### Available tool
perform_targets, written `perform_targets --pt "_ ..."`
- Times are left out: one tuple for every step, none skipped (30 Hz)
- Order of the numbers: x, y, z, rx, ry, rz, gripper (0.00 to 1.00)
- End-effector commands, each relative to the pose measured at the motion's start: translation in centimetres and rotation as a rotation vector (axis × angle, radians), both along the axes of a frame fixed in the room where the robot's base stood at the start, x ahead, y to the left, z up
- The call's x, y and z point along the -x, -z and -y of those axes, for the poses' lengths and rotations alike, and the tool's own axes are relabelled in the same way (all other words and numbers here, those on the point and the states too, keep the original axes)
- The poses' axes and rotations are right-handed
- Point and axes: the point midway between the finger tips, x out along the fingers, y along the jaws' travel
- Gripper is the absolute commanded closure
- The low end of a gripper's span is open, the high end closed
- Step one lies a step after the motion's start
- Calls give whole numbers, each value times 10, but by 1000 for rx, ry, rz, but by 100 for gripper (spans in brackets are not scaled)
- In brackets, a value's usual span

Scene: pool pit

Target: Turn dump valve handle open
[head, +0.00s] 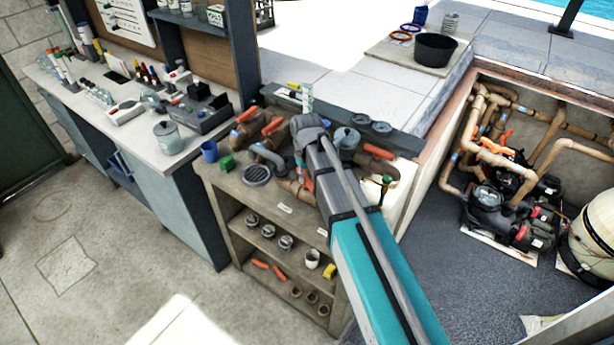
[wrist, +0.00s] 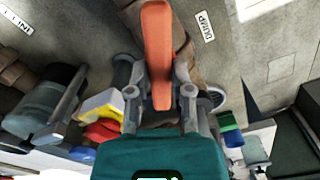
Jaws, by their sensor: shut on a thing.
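An orange valve handle (wrist: 157,42) stands out in the middle of the wrist view, on a brown pipe (wrist: 187,60). A "DUMP" label (wrist: 206,26) is on the grey board just right of it. My gripper (wrist: 159,92) is shut on the handle, one grey finger on each side, with the handle's free end reaching beyond the fingertips. The handle runs nearly straight up the picture, tilted very slightly. In the head view my arm reaches over the bench and largely hides the grip.
The grey bench (head: 222,190) carries other pipes with orange handles (head: 247,114), a blue cup (head: 209,151) and a green block (head: 227,163). Its lower shelves hold loose fittings. A workbench (head: 205,150) stands to the left, and a pump pit (head: 440,235) lies to the right.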

Motion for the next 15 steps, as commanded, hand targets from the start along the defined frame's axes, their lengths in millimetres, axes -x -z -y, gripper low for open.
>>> perform_targets --pt "2 1 0 1 -44 -3 100" --pt "2 1 0 1 -73 -3 100" --pt "2 1 0 1 -110 -3 100" --pt "2 1 0 1 -138 -3 100" --pt "2 1 0 1 -165 -3 100" --pt "2 1 0 0 -201 -4 100" --pt "2 1 0 0 -226 -4 100" --pt "2 1 0 0 -251 -4 100" --pt "2 1 0 0 -282 -4 100" --pt "2 1 0 0 -305 -4 100" --pt "2 1 0 0 -327 -4 100" --pt "2 1 0 0 -353 -4 100" --pt "2 1 0 1 -371 -4 100" --pt "2 1 0 1 -389 -4 100" --pt "2 1 0 1 -410 -4 100"
